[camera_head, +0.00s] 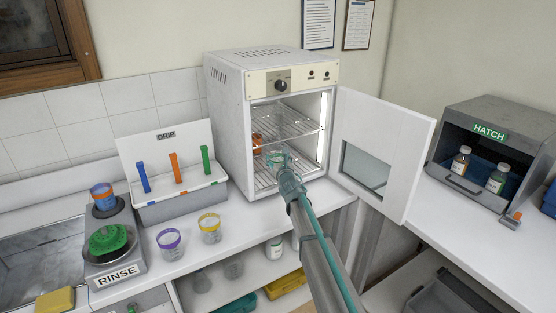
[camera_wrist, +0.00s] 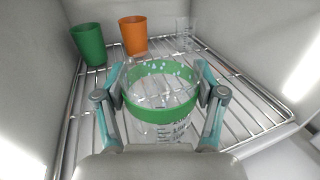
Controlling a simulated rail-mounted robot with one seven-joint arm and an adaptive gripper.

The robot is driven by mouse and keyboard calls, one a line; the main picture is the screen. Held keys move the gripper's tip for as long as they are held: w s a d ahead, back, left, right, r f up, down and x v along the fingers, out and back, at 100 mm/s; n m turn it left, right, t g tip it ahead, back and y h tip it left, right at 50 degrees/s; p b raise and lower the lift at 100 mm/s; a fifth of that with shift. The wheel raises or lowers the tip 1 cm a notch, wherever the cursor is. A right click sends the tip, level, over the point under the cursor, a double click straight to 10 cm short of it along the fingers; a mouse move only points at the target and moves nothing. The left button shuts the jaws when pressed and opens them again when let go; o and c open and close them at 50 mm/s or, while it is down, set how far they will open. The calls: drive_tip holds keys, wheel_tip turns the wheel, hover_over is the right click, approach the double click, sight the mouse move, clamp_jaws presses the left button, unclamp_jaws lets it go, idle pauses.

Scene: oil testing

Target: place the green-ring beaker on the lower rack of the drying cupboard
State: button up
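The green-ring beaker (camera_wrist: 161,104) is clear with printed marks and a wide green band, and stands between my gripper's fingers (camera_wrist: 160,84) in the wrist view. The fingers are shut on it from both sides. In the head view my gripper (camera_head: 285,172) reaches through the open door of the drying cupboard (camera_head: 228,120), with the beaker (camera_head: 276,158) low inside. The lower rack (camera_wrist: 240,118) is a wire grid beneath it. I cannot tell whether the beaker's base touches the rack; the base is hidden.
A green cup (camera_wrist: 89,44), an orange cup (camera_wrist: 133,36) and a clear beaker (camera_wrist: 185,33) stand at the rack's back. The upper rack (camera_head: 290,125) is above. The open cupboard door (camera_head: 385,150) is right of my arm. Purple-ring (camera_head: 170,242) and yellow-ring (camera_head: 210,229) beakers stand outside.

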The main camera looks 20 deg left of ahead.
drive_tip(key=o, duration=0.3)
drive_tip(key=shift+r, duration=0.15)
drive_tip(key=shift+r+p, duration=0.2)
drive_tip(key=shift+p, duration=0.2)
drive_tip(key=b+v, duration=0.2)
drive_tip(key=v, duration=1)
drive_tip(key=shift+f, duration=0.15)
